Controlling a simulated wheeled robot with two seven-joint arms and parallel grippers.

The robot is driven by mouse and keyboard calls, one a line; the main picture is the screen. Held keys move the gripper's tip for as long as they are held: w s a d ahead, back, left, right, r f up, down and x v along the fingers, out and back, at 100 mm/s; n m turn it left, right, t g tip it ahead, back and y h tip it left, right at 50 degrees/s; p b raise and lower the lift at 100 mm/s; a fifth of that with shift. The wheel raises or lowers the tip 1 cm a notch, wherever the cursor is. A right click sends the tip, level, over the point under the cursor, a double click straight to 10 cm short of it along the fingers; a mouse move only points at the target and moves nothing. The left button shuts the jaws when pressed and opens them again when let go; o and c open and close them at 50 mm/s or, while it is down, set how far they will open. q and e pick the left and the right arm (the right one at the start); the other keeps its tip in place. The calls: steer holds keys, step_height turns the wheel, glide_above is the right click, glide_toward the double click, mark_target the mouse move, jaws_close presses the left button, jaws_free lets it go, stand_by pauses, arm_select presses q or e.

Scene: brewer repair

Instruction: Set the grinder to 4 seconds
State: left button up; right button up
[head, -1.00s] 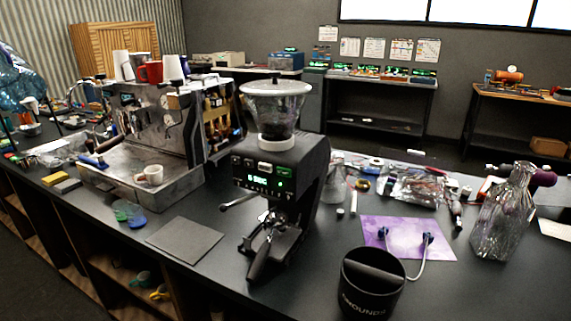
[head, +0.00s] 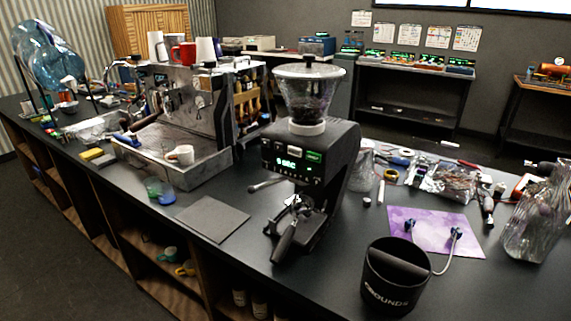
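The black coffee grinder (head: 325,163) stands upright on the dark counter in the middle of the head view, with a clear hopper (head: 307,92) on top holding dark beans. Its front panel carries a lit green display (head: 289,163) that seems to read a number followed by "SEC"; the digit is too small to tell surely. Pale and green buttons (head: 314,157) sit around the display. A portafilter (head: 291,228) rests in the fork under the panel, handle towards the front. Neither of my grippers shows.
A black grounds bin (head: 393,285) stands right of the grinder, near a purple mat (head: 465,230). A glass jug (head: 538,222) stands at the far right. A dark flat mat (head: 212,219) and the espresso machine (head: 190,120) are to the left. The counter in front of the grinder is clear.

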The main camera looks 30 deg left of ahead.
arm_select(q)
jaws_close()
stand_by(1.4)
